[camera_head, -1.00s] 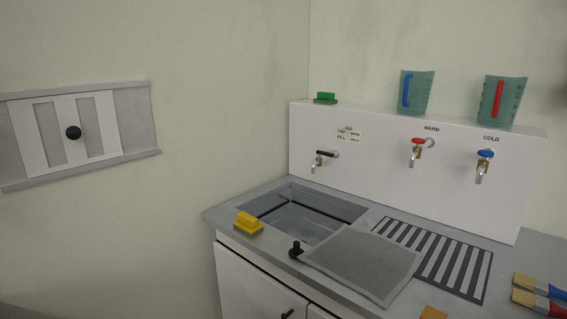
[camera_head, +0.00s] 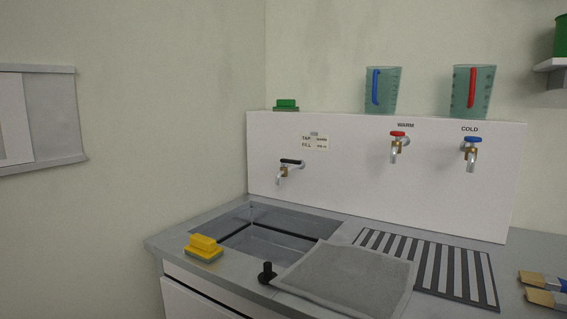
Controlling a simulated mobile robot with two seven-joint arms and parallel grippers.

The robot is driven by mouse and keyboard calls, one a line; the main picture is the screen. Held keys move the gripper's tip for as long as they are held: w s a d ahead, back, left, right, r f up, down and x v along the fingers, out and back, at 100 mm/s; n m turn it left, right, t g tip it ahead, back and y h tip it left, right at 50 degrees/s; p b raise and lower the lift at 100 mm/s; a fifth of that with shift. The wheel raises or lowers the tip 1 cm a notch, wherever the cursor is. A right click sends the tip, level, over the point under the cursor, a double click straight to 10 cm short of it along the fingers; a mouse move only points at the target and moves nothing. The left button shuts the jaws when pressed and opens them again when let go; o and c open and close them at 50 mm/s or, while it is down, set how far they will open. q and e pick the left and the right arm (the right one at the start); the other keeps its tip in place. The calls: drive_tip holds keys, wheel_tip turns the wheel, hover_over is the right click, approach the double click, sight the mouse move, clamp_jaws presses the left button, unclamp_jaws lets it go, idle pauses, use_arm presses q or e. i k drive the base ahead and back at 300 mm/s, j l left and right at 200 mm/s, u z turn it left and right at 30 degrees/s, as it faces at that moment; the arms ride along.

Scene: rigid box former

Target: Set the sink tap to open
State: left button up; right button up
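The sink tap with a black lever (camera_head: 290,165) sticks out of the white back panel (camera_head: 350,184) above the sink basin (camera_head: 262,240). Its lever lies roughly level, and no water shows below its spout. To its right are a warm tap with a red handle (camera_head: 398,143) and a cold tap with a blue handle (camera_head: 471,150). A small label (camera_head: 314,142) reading TAP and FILL is beside the sink tap. Neither of my grippers is in view.
A yellow sponge (camera_head: 203,246) sits on the counter's left edge. A grey cloth or board (camera_head: 345,275) and a black knob (camera_head: 267,270) are in front of the sink. A striped drain grate (camera_head: 430,266), brushes (camera_head: 541,282) and two jugs (camera_head: 382,90) on the ledge are at right.

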sight(284, 162)
drive_tip(key=i+u, duration=0.2)
drive_tip(key=u, duration=0.25)
drive_tip(key=i+u, duration=0.25)
drive_tip(key=u, duration=0.25)
